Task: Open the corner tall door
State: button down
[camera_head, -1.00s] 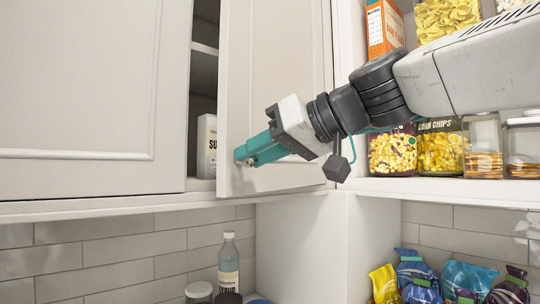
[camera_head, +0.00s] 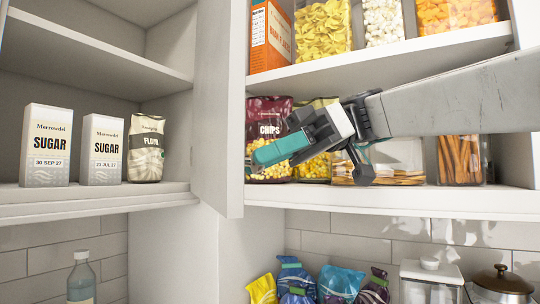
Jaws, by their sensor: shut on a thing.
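The corner tall door (camera_head: 212,110) is a white panel standing swung open, seen nearly edge-on, with its inner face toward the left. Its cabinet (camera_head: 165,192) shows open shelves to the left of the panel. My gripper (camera_head: 250,163) comes from the right with teal fingers against the outer side of the door. It is shut on the door's knob, which is mostly hidden by the fingers and the door's edge.
Two sugar boxes (camera_head: 48,146) and a flour bag (camera_head: 146,148) stand inside the cabinet. Open shelves (camera_head: 410,202) at the right hold a chips bag (camera_head: 268,118) and jars close behind my gripper. Snack bags (camera_head: 300,280) and a bottle (camera_head: 81,280) stand below.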

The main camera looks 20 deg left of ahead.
jog(key=shift+w+d, duration=0.15)
jog(key=shift+w, duration=0.05)
jog(key=c, duration=1.1)
grip_release()
